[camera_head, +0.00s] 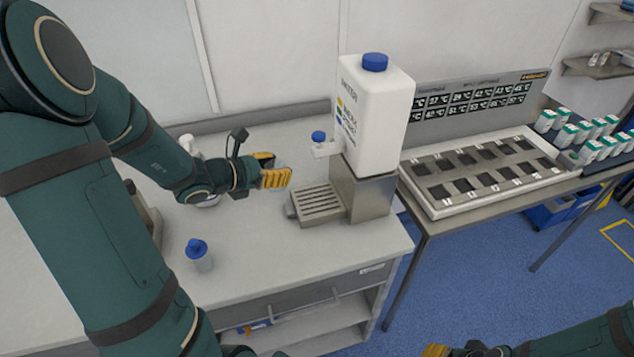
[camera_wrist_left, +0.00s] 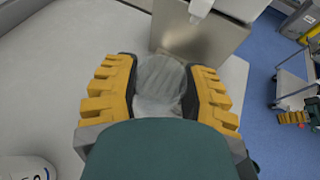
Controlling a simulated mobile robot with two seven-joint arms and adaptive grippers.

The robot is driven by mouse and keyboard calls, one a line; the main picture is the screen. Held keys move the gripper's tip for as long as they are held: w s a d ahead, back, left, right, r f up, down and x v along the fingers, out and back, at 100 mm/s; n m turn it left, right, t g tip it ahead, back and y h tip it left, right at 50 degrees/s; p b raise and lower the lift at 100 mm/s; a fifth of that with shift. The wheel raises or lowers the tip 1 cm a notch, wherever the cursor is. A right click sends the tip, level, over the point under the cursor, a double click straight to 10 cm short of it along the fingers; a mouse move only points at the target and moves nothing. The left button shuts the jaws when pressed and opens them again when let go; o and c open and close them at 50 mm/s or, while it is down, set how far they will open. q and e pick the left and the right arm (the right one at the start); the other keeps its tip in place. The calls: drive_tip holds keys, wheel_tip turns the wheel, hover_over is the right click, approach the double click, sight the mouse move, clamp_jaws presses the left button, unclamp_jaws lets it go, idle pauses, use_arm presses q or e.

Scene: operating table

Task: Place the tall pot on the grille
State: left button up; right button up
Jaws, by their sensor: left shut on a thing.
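My left gripper (camera_head: 274,176) has its yellow fingers shut on a clear, see-through pot, which I take to be the tall pot (camera_wrist_left: 160,82). The pot shows between the fingers in the left wrist view; in the head view the fingers mostly hide it. The slatted metal grille (camera_head: 318,204) lies at the foot of the dispenser, just right of and lower in the picture than the left gripper. The pot appears apart from the grille, to its left. My right gripper (camera_head: 436,350) is cut off at the bottom edge, so its fingers are unclear.
A white water container with a blue cap (camera_head: 378,115) stands on a steel base (camera_head: 362,190) behind the grille, its small tap unit jutting left. A blue-lidded pot (camera_head: 199,256) stands at the bench front. A rack (camera_head: 480,172) is on the right table. Bare bench lies before the grille.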

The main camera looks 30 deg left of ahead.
use_arm(q)
drive_tip(key=w+d, duration=0.6)
drive_tip(key=w, duration=0.1)
wheel_tip(320, 180, down, 7)
drive_tip(key=shift+r+b, duration=0.1)
drive_tip(key=shift+b, duration=0.95)
drive_tip(key=shift+w+d, duration=0.1)
drive_tip(key=shift+w, duration=0.15)
drive_tip(key=shift+s, duration=0.1)
drive_tip(key=shift+f, duration=0.25)
drive_tip(key=o, duration=1.2)
